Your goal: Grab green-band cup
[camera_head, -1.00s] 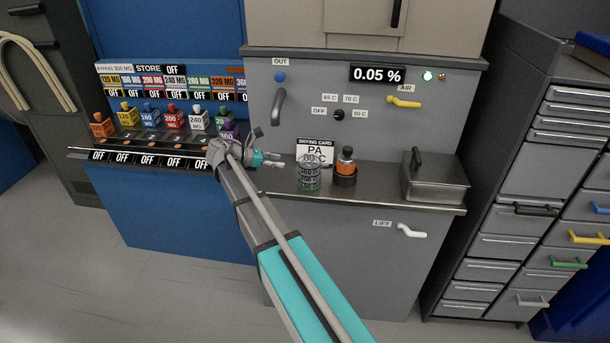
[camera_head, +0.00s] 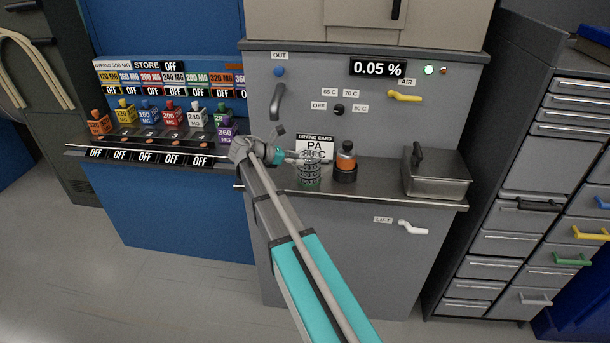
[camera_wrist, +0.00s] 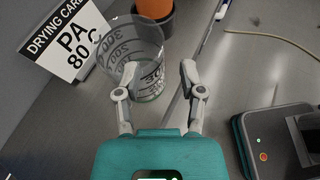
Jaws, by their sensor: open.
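The cup (camera_head: 309,174) is a clear cup with dark markings and a green band near its base, standing upright on the grey counter. In the wrist view the same cup (camera_wrist: 143,62) stands ahead of my gripper, slightly left of the middle, with "300" markings on it. My gripper (camera_head: 299,158) is at the cup's upper left in the head view. In the wrist view my gripper (camera_wrist: 155,75) is open, with its two fingers spread; the left finger overlaps the cup's image. I cannot tell whether a finger touches the cup.
A drying card (camera_head: 315,145) stands behind the cup. An orange-and-black bottle in a dark holder (camera_head: 345,172) stands just right of it. A lidded metal box (camera_head: 437,178) is farther right. Several coloured weights, including a purple one (camera_head: 227,134), are at left.

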